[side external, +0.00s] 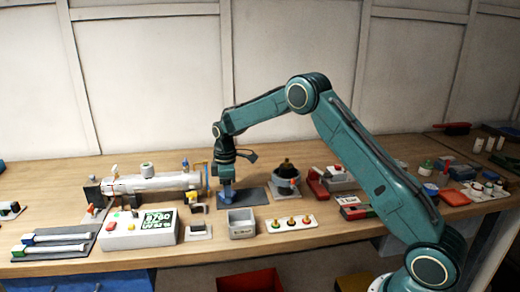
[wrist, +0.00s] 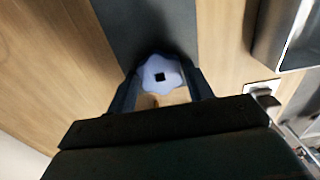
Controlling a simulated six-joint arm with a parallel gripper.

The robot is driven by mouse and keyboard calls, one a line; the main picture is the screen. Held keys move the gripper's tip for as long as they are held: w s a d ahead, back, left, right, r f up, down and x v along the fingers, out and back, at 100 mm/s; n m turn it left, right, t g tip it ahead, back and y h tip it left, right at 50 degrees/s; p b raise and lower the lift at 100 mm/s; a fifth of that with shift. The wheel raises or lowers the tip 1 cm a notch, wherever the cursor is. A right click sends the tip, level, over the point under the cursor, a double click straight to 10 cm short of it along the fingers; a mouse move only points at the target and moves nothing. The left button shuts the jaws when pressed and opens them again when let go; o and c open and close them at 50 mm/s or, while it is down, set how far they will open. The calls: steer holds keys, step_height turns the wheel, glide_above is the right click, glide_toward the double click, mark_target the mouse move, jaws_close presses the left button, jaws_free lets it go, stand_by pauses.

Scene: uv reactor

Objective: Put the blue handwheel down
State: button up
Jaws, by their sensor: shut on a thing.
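The blue handwheel (wrist: 173,75) is a pale blue lobed knob with a dark square hole in its middle. It sits between the fingers of my gripper (wrist: 161,82) in the wrist view. In the side view my gripper (side external: 227,184) points down over the left end of a dark grey mat (side external: 256,196), with blue showing at its tips. The same mat (wrist: 150,25) runs behind the handwheel in the wrist view. I cannot tell whether the handwheel touches the mat or is just above it.
Left of my gripper is a silver reactor tube (side external: 155,183) with a white control box (side external: 138,229) in front. A grey bin (side external: 241,223) and a white plate with brass fittings (side external: 291,223) stand in front of the mat. A dark knobbed part (side external: 286,170) is to the right.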

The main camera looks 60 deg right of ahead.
steer(key=shift+f, duration=0.1)
steer(key=o, duration=0.9)
step_height(320, 180, up, 12)
steer(key=shift+r, duration=0.1)
stand_by(0.8)
